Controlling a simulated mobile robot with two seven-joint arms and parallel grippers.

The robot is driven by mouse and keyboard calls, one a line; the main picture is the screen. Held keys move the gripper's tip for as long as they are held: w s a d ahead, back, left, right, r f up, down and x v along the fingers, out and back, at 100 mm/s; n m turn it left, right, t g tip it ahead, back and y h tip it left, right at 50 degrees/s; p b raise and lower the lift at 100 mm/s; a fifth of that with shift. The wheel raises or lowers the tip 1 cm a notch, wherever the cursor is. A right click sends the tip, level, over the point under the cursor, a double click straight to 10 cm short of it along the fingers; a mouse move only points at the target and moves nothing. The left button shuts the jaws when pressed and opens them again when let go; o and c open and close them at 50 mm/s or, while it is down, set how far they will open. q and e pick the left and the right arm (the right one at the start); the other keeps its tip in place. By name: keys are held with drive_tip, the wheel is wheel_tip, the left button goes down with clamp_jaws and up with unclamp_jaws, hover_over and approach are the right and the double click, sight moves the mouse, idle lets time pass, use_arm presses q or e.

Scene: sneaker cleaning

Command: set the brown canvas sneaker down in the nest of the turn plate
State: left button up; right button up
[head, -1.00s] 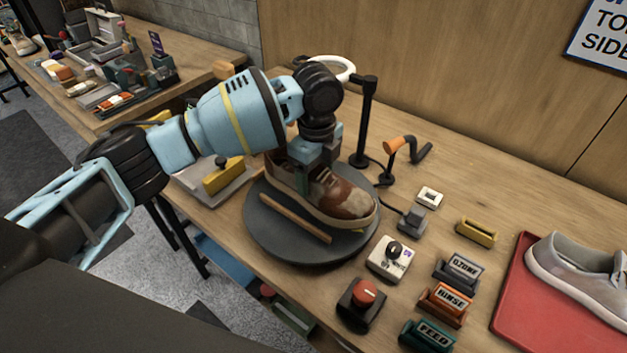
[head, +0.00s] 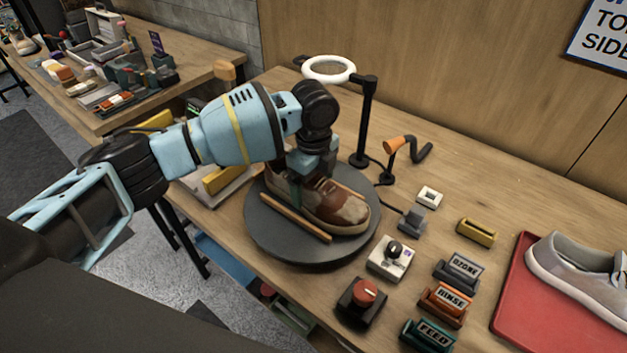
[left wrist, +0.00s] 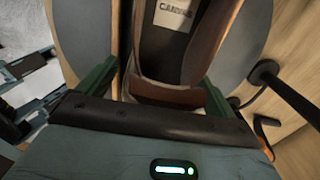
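The brown canvas sneaker (head: 335,203) rests flat on the round grey turn plate (head: 280,248), toe pointing right. My left gripper (head: 300,185) is low over the heel end, one green finger down the near side of the shoe. In the left wrist view, the fingers (left wrist: 160,90) stand wide apart on either side of the heel (left wrist: 165,92), with a gap at the left finger. The gripper looks open. My right gripper is not in view.
A black post with a white ring (head: 329,69) stands behind the plate. An orange-handled crank (head: 400,146), a knob box (head: 391,257), a red-button box (head: 362,299) and labelled blocks stand to the right. A grey sneaker (head: 585,270) lies on a red mat (head: 530,325).

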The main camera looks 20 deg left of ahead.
use_arm(q)
wheel_tip(320, 180, up, 12)
drive_tip(key=shift+r, duration=0.1)
idle(0.6)
idle(1.0)
